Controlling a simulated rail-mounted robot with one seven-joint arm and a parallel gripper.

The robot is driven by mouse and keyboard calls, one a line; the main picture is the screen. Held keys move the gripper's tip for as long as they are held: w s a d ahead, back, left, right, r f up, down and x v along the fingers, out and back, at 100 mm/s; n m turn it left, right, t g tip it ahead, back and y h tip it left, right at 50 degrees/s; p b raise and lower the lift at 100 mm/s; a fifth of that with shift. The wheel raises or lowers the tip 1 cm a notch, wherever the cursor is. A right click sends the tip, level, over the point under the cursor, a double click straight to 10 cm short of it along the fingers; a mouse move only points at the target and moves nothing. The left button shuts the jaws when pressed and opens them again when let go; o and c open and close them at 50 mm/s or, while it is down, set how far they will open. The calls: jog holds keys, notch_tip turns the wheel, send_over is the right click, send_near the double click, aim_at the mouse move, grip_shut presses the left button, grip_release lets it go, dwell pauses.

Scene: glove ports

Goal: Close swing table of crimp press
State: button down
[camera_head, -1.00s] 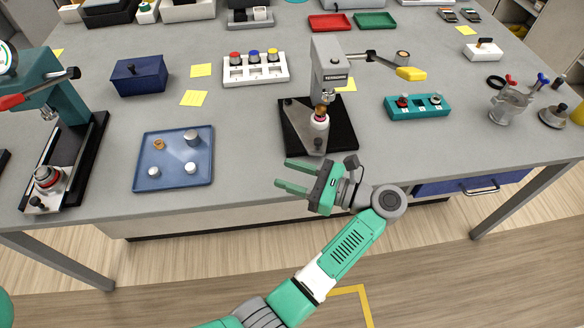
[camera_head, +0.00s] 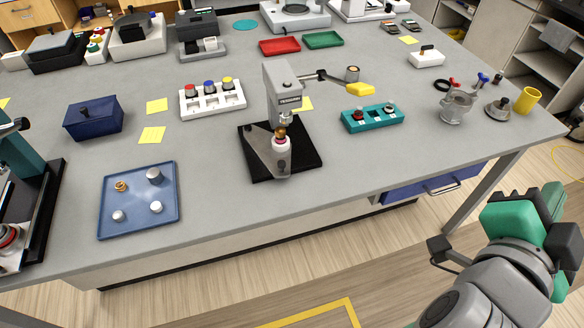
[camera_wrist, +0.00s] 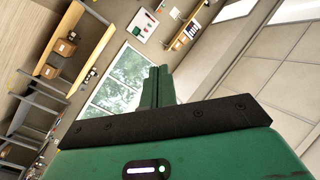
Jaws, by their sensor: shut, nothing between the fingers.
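A grey press (camera_head: 283,92) with a yellow-tipped lever (camera_head: 360,89) stands on a black base (camera_head: 305,158) at mid-table. Its light grey swing table (camera_head: 262,150) lies on the base, angled toward the front edge. A white and pink holder with a brass-coloured piece (camera_head: 281,145) stands on it, beneath the press head. I cannot tell whether the table is fully in. A teal press (camera_head: 32,160) is partly cut off at the left. My gripper (camera_wrist: 158,88) is shut and empty, its green fingers together. In the head view its green body is at the lower right, away from both presses.
A blue tray (camera_head: 138,225) with small parts lies left of the grey press. The floor before the table is clear.

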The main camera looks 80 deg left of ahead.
jog(key=s+d+r+n+t+h+p, duration=0.1)
jog(key=s+d+r+t+h+p, duration=0.15)
jog(key=d+r+t+h, duration=0.4)
jog(key=s+a+f+n+g+y+p, duration=0.1)
jog(key=s+a+f+g+p, duration=0.25)
jog(key=a, duration=0.55)
jog(key=s+a+f+n+g+y+p, duration=0.25)
jog(key=s+a+f+p, duration=0.2)
jog(key=a, duration=0.45)
jog(key=s+a+f+g+y+p, duration=0.1)
jog(key=s+a+f+g+p, duration=0.3)
jog(key=a, duration=0.6)
jog(key=s+a+f+n+g+h+p, duration=0.1)
jog(key=s+a+f+n+g+p, duration=0.15)
jog(key=s+f, duration=0.85)
jog(key=s+a+f+n+g+h+p, duration=0.15)
jog(key=s+f+p, duration=0.25)
jog(key=s+f, duration=0.75)
jog(key=shift+y, duration=0.35)
jog(key=a, duration=0.2)
jog(key=w+a+f, duration=0.1)
jog(key=a, duration=0.1)
jog(key=w+a+f+b, duration=0.1)
jog(key=shift+a+f, duration=0.2)
jog(key=shift+a, duration=0.2)
jog(key=shift+w+a+f, duration=0.1)
jog(key=shift+w+a, duration=1.25)
jog(key=shift+w, duration=0.3)
